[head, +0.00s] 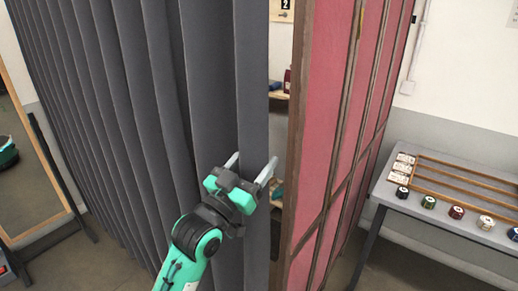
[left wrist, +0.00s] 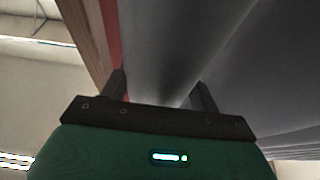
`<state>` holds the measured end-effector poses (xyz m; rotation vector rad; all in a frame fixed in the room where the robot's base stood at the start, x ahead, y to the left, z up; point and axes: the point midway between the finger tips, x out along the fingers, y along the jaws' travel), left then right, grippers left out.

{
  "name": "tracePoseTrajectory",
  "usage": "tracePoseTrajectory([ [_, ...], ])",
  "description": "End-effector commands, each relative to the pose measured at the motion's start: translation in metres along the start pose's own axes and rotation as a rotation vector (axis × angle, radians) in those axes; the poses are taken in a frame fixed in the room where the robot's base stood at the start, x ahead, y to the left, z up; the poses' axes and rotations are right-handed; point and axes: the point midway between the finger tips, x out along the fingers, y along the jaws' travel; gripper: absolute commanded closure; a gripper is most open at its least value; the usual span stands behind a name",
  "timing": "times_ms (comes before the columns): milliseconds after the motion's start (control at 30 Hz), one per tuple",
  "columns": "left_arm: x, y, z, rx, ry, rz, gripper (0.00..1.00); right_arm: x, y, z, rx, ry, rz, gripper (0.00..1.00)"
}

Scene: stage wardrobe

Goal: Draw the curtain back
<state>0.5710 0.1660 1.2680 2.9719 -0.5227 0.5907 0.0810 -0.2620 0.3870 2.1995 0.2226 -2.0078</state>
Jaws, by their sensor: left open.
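A dark grey pleated curtain (head: 165,90) hangs across the left and middle of the head view. Its right edge hangs beside a narrow gap. My left gripper (head: 252,166) is at this edge, with one finger on each side of the last fold. The fingers are open. In the left wrist view the grey fold (left wrist: 165,50) runs between the two fingers (left wrist: 162,95). I cannot tell whether the fingers touch the cloth. My right gripper is not in view.
A pink panelled screen with a brown frame (head: 335,110) stands just right of the gap. Shelves with small items (head: 279,95) show through the gap. A grey table (head: 405,205) with small boxes and spools is at the right. A mirror (head: 30,190) stands at the left.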

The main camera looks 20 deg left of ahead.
Motion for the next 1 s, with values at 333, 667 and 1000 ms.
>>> tracePoseTrajectory([
  [333, 0.020, 0.000, 0.001, -0.001, 0.000, 0.000, 0.38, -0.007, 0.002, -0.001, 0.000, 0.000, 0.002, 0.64],
  [667, 0.019, 0.000, 0.001, -0.001, 0.000, 0.000, 0.70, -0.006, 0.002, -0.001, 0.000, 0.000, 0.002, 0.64],
  [1000, 0.021, -0.002, 0.001, 0.000, 0.000, 0.000, 1.00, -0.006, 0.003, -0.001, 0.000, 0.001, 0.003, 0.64],
])
